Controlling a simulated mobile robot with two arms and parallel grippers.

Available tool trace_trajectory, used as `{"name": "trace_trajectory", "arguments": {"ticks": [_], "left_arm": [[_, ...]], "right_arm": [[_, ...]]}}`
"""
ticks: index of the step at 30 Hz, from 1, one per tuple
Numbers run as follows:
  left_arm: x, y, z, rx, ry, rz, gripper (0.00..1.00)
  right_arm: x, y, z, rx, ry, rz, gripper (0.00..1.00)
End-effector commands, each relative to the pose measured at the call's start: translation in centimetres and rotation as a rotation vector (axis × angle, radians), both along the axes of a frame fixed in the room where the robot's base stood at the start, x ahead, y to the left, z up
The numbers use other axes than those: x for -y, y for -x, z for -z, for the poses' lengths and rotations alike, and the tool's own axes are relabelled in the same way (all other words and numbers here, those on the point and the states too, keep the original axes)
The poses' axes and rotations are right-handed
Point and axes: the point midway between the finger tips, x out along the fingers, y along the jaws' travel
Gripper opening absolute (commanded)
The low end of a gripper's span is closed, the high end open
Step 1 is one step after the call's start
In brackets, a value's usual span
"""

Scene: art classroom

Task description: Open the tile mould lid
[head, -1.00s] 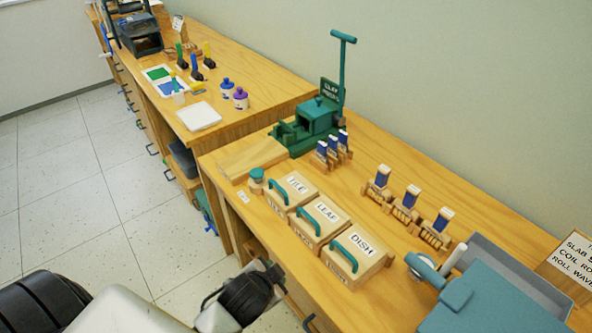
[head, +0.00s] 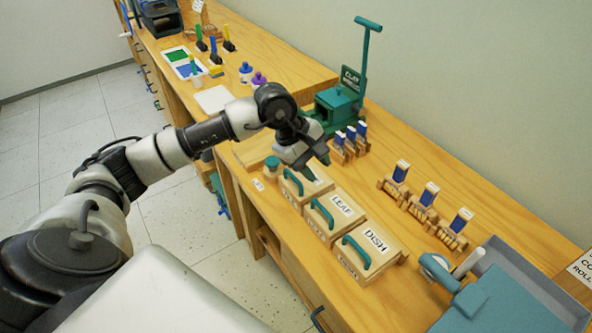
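The tile mould (head: 292,196) is the farthest of three wooden boxes in a row on the workbench. Its lid lies flat and shut, with a teal arched handle (head: 291,181) along its left side. My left gripper (head: 312,170) reaches in from the left and hangs over the far part of this lid, hiding most of its label. It looks just to the right of the handle and is not holding it. Its fingers point down and overlap, so their opening is unclear. My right gripper is not in view.
The leaf mould (head: 336,224) and the dish mould (head: 381,267) stand nearer, both lidded. The green clay press (head: 336,105) stands behind. Wooden stamp stands (head: 422,212) are to the right.

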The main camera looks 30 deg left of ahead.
Motion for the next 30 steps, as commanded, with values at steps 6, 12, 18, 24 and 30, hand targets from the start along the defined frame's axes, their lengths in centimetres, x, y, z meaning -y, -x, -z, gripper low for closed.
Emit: {"name": "trace_trajectory", "arguments": {"ticks": [6, 12, 18, 24, 30], "left_arm": [[-7.6, -0.3, -1.4, -0.015, -0.359, 0.034, 0.38], [-8.1, -0.5, 0.1, -0.026, -0.39, 0.038, 0.38], [-7.7, -1.1, 3.8, -0.027, -0.387, 0.039, 0.38], [-7.4, -1.8, 7.1, -0.025, -0.385, 0.038, 0.38], [-7.3, -2.1, 8.8, -0.023, -0.386, 0.036, 0.38]], "right_arm": [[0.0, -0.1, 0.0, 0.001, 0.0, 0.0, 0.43], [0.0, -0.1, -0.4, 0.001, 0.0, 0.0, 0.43], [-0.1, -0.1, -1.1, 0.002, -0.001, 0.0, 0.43], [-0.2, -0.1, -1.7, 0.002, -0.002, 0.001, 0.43], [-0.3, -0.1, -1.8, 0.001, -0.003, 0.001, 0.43]]}}
